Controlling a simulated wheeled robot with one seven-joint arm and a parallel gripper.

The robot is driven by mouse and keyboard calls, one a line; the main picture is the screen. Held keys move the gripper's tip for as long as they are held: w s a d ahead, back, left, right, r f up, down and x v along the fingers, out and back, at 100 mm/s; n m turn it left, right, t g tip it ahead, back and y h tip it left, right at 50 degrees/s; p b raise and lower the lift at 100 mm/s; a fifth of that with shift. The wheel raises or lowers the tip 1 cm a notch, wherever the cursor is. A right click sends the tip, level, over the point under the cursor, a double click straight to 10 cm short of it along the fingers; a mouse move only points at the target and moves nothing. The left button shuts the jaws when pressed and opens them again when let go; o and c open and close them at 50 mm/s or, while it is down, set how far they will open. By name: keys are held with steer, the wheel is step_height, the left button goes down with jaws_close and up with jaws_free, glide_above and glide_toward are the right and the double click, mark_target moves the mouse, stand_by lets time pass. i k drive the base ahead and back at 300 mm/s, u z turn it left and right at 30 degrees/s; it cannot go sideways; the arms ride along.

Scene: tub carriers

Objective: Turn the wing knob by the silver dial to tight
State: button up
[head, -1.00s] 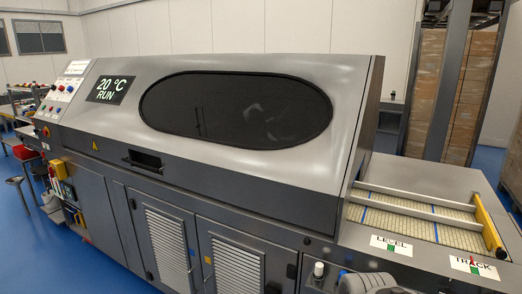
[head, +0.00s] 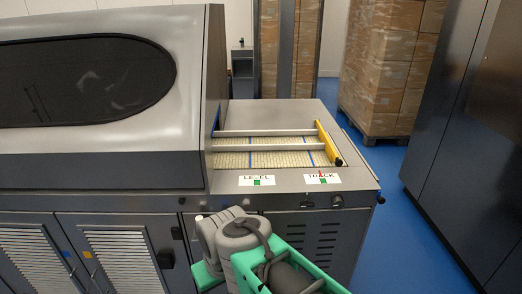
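No wing knob or silver dial can be told for sure at this size. On the front panel's top edge below the TRACK label (head: 322,178) are small dark and metallic fittings (head: 308,202), too small to make out. A small dark knob (head: 381,198) sticks out at the panel's right corner, its shape unclear. Another dark round knob (head: 338,162) sits at the near end of the yellow bar (head: 328,143). My grey and green arm fills the bottom centre in front of the panel. My gripper is not in view.
The grey machine (head: 100,168) fills the left, with a belt bed (head: 262,159) under two rails and a LEVEL label (head: 257,180). Boxes on a pallet (head: 385,70) stand behind. A dark cabinet (head: 470,130) stands right. Blue floor (head: 385,240) is clear between.

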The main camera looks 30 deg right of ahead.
mark_target(306, 203)
steer(key=z, duration=1.3)
steer(key=k, duration=0.5)
steer(key=u, duration=1.35)
steer(key=i, duration=0.55)
steer(key=z, duration=0.55)
